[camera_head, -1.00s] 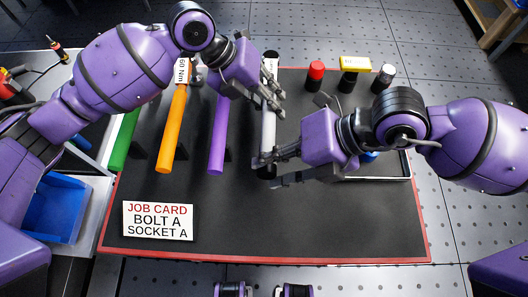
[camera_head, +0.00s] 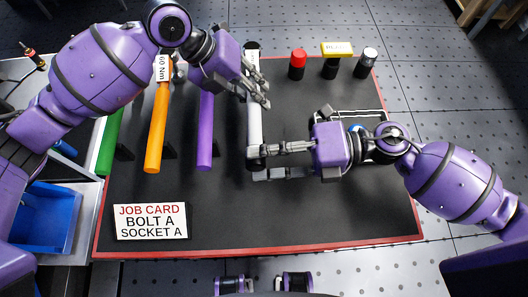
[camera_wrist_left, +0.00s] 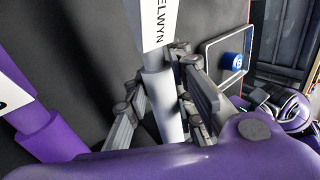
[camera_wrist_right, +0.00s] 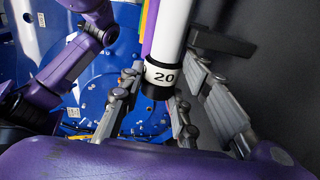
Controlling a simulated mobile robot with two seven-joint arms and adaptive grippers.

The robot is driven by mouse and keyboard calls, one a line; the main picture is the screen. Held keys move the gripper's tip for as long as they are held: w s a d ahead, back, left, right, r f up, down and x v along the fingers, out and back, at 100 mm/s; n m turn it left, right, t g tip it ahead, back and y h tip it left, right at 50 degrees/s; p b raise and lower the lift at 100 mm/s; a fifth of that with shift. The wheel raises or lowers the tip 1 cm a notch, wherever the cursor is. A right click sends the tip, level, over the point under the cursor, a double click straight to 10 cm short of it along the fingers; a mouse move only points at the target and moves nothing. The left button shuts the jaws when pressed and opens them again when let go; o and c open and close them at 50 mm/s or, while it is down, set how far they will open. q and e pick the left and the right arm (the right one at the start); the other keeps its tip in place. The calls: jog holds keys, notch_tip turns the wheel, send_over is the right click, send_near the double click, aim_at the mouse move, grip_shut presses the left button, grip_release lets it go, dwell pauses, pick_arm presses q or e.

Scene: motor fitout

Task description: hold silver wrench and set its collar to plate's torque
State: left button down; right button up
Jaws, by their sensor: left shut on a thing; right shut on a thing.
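The silver wrench (camera_head: 254,122) stands in the row of wrenches on the dark table, its near end toward me. My left gripper (camera_head: 257,88) is shut around its upper shaft; the left wrist view shows the shaft (camera_wrist_left: 168,105) between the fingers, below a white label ending in "ELWYN". My right gripper (camera_head: 262,163) is shut on the collar at the near end. In the right wrist view the white collar band (camera_wrist_right: 163,76) reads 20, with a black end below it.
Purple (camera_head: 205,135), orange (camera_head: 157,130) and green (camera_head: 110,140) wrenches stand to the left. Red-topped (camera_head: 298,62) and silver-topped (camera_head: 366,62) sockets and a yellow plate (camera_head: 337,48) are at the back. The front right table is clear.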

pick_arm(q)
jog(key=shift+w+r, duration=0.2)
pick_arm(e)
jog(key=shift+s+f, duration=0.1)
jog(key=o, duration=1.2)
jog(key=shift+c, duration=0.2)
pick_arm(q)
jog(key=shift+s, duration=0.1)
pick_arm(e)
jog(key=d+r, duration=0.2)
jog(key=d, duration=1)
pick_arm(q)
jog(key=c, duration=1.4)
grip_release()
jog(key=shift+f, duration=0.1)
